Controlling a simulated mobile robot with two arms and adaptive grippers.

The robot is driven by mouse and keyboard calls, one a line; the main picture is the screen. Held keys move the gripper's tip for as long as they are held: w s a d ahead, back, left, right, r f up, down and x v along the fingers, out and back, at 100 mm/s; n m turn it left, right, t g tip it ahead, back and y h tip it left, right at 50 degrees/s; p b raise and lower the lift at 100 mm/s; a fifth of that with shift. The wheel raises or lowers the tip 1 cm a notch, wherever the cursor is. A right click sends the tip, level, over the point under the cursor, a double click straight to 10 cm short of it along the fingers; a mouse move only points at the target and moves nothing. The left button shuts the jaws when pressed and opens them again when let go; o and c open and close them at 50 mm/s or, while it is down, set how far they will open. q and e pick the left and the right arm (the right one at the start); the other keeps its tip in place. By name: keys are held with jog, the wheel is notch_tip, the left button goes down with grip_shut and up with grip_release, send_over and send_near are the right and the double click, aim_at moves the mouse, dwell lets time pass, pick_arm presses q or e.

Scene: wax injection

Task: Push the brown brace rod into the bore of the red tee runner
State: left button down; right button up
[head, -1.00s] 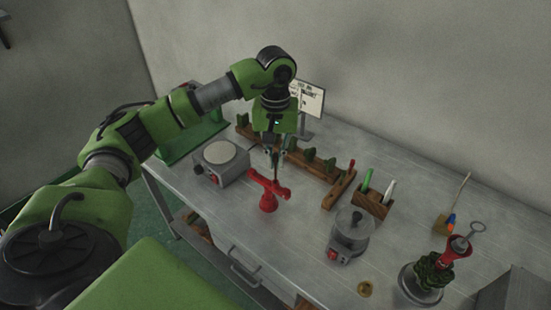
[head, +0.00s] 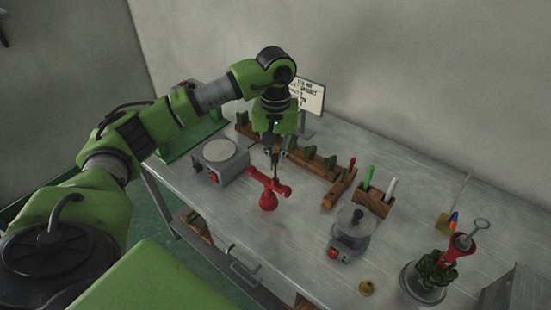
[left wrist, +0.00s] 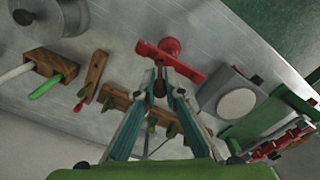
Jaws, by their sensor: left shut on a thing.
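The red tee runner (head: 268,200) stands on the metal bench, its crossbar at the top. It also shows in the left wrist view (left wrist: 184,65), just beyond my fingertips. My left gripper (head: 273,158) points down above the crossbar. Its fingers are shut on the thin brown brace rod (left wrist: 159,86), which shows between the fingertips. The rod's lower end is close over the tee's crossbar. I cannot tell whether it is in the bore or only touches the rim. My right gripper is in neither view.
A hot plate (head: 221,160) stands left of the tee. A wooden rack (head: 300,160) with green pieces runs behind it. Bare bench lies between tee and pot.

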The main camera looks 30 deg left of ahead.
pick_arm(q)
jog(key=shift+f+b, duration=0.75)
jog(key=shift+f, duration=0.15)
jog(key=c, duration=2)
grip_release()
jog(key=shift+c, duration=0.2)
notch_tip(320, 180, up, 12)
